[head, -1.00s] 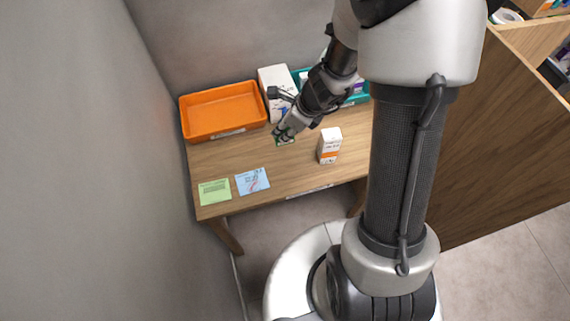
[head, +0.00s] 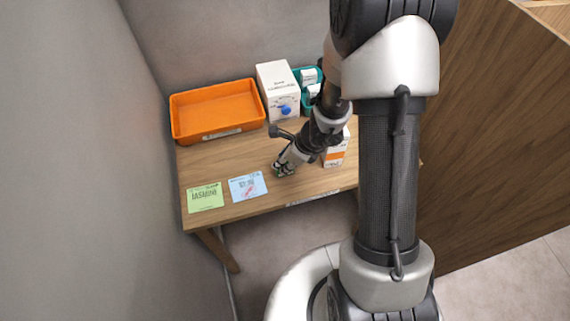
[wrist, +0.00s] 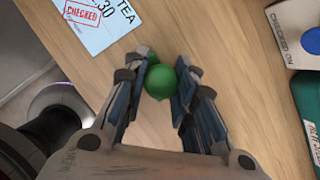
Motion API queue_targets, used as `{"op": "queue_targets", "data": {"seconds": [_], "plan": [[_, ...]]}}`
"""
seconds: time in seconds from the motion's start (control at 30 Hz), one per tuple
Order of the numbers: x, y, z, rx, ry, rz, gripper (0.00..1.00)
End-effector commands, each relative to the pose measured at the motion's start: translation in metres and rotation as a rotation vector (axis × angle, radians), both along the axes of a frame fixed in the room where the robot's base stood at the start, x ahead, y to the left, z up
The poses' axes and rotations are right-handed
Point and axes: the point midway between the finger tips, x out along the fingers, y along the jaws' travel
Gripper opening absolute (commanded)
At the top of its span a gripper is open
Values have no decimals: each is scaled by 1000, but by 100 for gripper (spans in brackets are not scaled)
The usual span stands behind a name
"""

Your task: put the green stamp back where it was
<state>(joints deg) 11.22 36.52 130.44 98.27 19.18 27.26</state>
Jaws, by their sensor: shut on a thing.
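My gripper (head: 279,171) is shut on the green stamp (head: 278,174), low over the front of the wooden table, right of the blue card. In the wrist view the stamp's round green knob (wrist: 160,82) shows between my fingertips (wrist: 165,85); its lower part is mostly hidden. I cannot tell whether it touches the table. In the wrist view a dark green case (wrist: 309,95) with a white label lies at the right edge, partly cut off. Above it is a white item marked "CHECKED ON" (wrist: 287,28) with a blue knob (wrist: 313,40).
A green card (head: 205,197) and a blue card (head: 247,186) with a red mark lie at the front left. An orange tray (head: 176,118), a white box (head: 275,78) and a teal tray (head: 297,72) stand behind. A white-orange box (head: 335,157) is partly behind my arm.

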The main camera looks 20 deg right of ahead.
Motion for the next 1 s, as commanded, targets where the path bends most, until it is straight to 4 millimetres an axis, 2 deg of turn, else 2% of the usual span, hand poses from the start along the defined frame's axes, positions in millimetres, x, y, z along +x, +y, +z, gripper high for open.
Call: {"op": "queue_targets", "data": {"seconds": [0.37,0.4,0.7,1.0], "plan": [[0,0,-3,0,-2,1,10],[0,0,-4,0,-1,1,26],[0,0,-3,0,0,1,45],[0,0,-2,0,-1,1,45]]}}
